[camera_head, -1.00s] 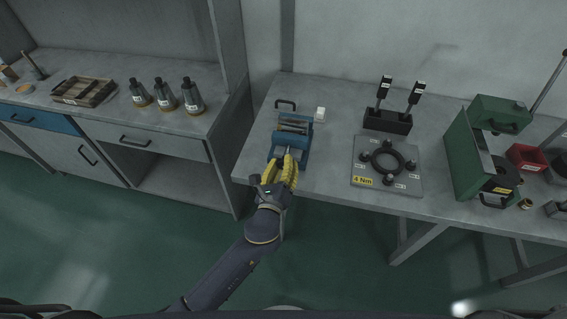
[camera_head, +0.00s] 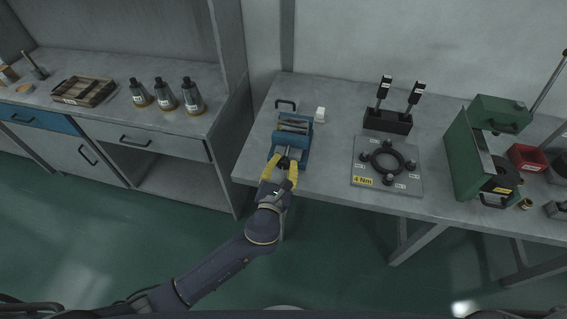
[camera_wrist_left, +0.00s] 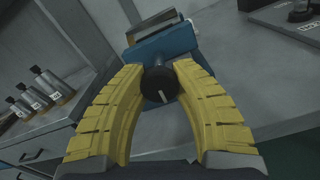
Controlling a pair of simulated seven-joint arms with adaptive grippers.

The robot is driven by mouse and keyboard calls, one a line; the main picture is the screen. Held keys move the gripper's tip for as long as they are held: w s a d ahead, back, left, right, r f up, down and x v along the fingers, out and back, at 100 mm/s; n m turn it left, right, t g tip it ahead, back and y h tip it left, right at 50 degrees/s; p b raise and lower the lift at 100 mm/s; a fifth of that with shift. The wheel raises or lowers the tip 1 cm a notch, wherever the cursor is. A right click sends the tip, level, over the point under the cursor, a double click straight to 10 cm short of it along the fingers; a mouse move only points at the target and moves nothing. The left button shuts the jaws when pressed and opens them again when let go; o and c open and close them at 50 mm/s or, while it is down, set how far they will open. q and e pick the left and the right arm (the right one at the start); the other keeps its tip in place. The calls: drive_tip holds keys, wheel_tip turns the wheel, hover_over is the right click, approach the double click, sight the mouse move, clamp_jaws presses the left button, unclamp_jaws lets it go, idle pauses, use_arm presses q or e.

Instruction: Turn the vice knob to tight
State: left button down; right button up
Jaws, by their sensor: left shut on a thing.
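The blue vice (camera_head: 292,130) stands at the left front edge of the right-hand workbench. Its body also shows in the left wrist view (camera_wrist_left: 185,44). The black round vice knob (camera_wrist_left: 160,86) with a white mark faces my left wrist camera. The knob is small in the head view (camera_head: 285,163). My left gripper (camera_head: 285,170) reaches the knob from the front, and its yellow fingers (camera_wrist_left: 159,72) are shut on it from both sides. My right gripper is not in view.
A plate marked 4 Nm (camera_head: 372,182) and a black stand with two upright tools (camera_head: 388,122) are right of the vice. A green press (camera_head: 468,150) stands farther right. The left bench (camera_head: 120,112) holds several bottles and a wooden tray (camera_head: 84,91).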

use_arm(q)
drive_tip(key=m, duration=0.5)
drive_tip(key=shift+s+f, duration=0.1)
drive_tip(key=shift+f, duration=0.1)
drive_tip(key=shift+a+m, duration=0.1)
drive_tip(key=shift+m, duration=1.1)
drive_tip(key=c, duration=1.3)
unclamp_jaws()
drive_tip(key=shift+a, duration=0.1)
drive_tip(key=o, duration=0.4)
drive_tip(key=shift+r, duration=0.15)
drive_tip(key=v, duration=1.1)
drive_tip(key=shift+s, duration=0.4)
